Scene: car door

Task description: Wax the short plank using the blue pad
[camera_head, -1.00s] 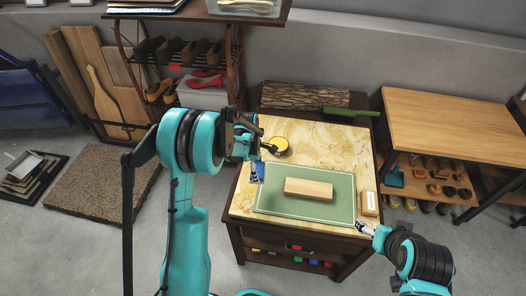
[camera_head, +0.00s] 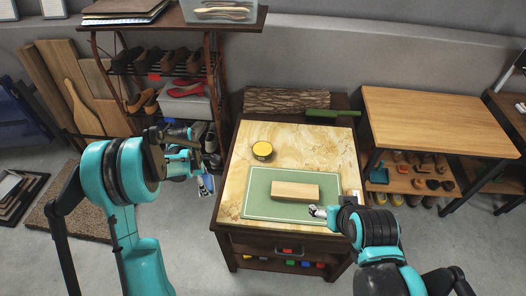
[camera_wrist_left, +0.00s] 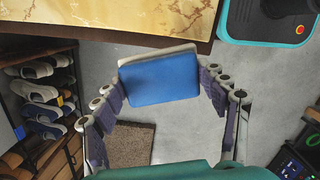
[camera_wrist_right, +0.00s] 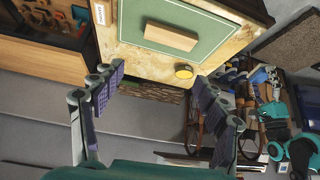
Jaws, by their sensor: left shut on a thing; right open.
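The short plank (camera_head: 295,190) is a pale wooden block lying flat on the green mat (camera_head: 253,208) on the table; it also shows in the right wrist view (camera_wrist_right: 171,36). My left gripper (camera_head: 203,176) is shut on the blue pad (camera_wrist_left: 160,77), which has a light backing. It holds the pad out past the table's left edge, above the floor, apart from the plank. My right gripper (camera_head: 316,211) is open and empty, near the mat's right front edge, right of and nearer than the plank. A round tin with a yellow top (camera_head: 262,150) stands behind the mat.
The marbled table top (camera_head: 238,165) is clear around the tin. A log (camera_head: 288,101) and a green-handled brush (camera_head: 330,114) lie behind it. A shoe rack (camera_head: 175,65) stands at the back left, a wooden bench (camera_head: 440,115) at the right.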

